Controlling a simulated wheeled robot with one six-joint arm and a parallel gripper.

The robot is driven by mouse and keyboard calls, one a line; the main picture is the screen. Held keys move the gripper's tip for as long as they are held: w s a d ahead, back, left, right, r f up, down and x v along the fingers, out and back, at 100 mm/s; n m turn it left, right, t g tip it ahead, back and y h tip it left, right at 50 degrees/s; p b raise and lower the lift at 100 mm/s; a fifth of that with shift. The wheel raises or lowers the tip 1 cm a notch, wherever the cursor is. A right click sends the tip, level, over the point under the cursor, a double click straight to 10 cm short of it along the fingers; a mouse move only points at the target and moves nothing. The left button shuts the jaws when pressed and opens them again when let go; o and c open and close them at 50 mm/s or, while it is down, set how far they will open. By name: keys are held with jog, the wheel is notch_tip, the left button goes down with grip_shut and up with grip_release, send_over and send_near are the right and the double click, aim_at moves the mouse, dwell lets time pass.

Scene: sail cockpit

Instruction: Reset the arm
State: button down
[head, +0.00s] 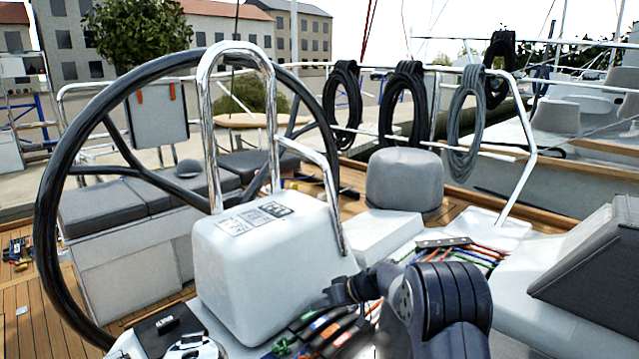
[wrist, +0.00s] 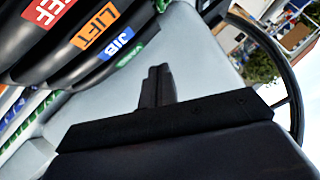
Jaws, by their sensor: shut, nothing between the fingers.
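My gripper (wrist: 158,85) is shut and empty, its two dark fingers together in front of a pale cockpit surface in the wrist view. In the head view my dark arm comes up from the bottom right, and the gripper end (head: 338,292) lies close to the right side of the white pedestal (head: 260,270). I cannot tell whether it touches. Black levers (wrist: 95,40) with red, orange, blue and green labels lie to the left of the fingers in the wrist view. The same levers (head: 335,330) show below the gripper in the head view.
A large black steering wheel (head: 45,210) and a steel rail (head: 205,110) stand around the pedestal. A grey-covered winch (head: 405,180) and several coloured ropes (head: 485,255) lie beyond the arm. Coiled lines (head: 405,100) hang on the rail behind. A dark sloping panel (head: 595,260) is at right.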

jog(key=w+d+r+m+g+y+p, duration=0.1)
jog(key=w+d+r+y+p, duration=0.1)
jog(key=w+d+r+p, duration=0.2)
jog(key=shift+r+m+p, duration=0.25)
jog(key=shift+m+p, duration=0.05)
jog(key=shift+p, duration=1.45)
jog(key=shift+s, duration=0.1)
